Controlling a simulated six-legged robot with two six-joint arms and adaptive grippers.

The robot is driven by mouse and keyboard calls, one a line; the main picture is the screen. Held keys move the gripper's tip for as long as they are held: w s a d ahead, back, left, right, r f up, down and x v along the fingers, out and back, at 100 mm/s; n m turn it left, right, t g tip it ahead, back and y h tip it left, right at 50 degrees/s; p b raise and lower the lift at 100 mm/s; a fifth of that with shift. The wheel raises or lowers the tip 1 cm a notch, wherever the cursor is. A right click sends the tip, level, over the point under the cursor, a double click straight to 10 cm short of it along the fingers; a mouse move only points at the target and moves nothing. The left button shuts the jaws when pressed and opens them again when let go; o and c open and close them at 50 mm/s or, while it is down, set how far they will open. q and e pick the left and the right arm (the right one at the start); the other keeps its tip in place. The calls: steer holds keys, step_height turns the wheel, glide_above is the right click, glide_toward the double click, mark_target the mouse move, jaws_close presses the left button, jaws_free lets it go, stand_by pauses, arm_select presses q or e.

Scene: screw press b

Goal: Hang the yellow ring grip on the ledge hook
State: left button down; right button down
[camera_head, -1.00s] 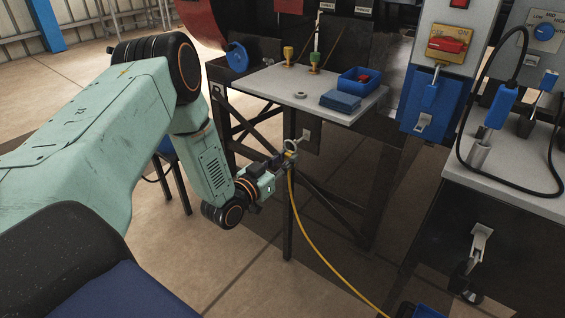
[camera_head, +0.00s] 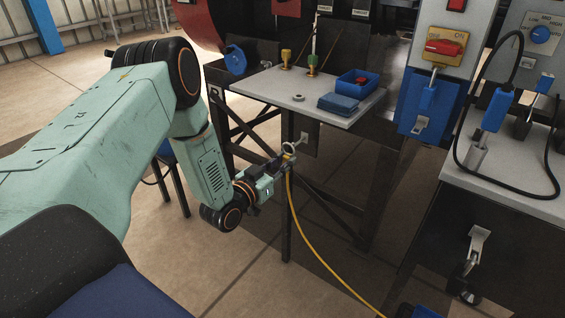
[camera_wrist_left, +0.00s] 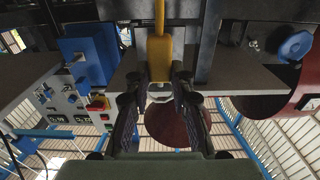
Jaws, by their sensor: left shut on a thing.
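The yellow ring grip (camera_head: 288,158) has a pale metal ring (camera_head: 290,147) at its top and a yellow cable (camera_head: 305,224) running down from it. My left gripper (camera_head: 281,161) is shut on the yellow grip. In the left wrist view the grip (camera_wrist_left: 159,60) sits between the fingertips (camera_wrist_left: 160,88). A small pale hook (camera_head: 304,137) is on a dark plate below the grey ledge. The ring appears just left of and below it in the head view and is not seen on it; the depth gap is unclear. My right gripper is not in view.
The grey ledge (camera_head: 290,91) carries a blue open box (camera_head: 352,83), a blue block (camera_head: 339,103) and a small grey ring (camera_head: 298,98). Dark legs and braces stand below it. Blue switch housings and a cabinet (camera_head: 520,165) are to the right. Open floor lies in front.

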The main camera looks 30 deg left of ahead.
arm_select(q)
steer(key=shift+w, duration=0.15)
steer(key=shift+w+d+b, duration=0.15)
steer(key=shift+w+b, duration=0.5)
steer(key=shift+w, duration=0.6)
steer(key=shift+w, duration=0.1)
stand_by(0.5)
steer(key=shift+w, duration=0.15)
steer(key=shift+w+b, duration=0.45)
steer(key=shift+w, duration=0.45)
steer(key=shift+f, duration=0.2)
steer(key=shift+f+b, duration=0.4)
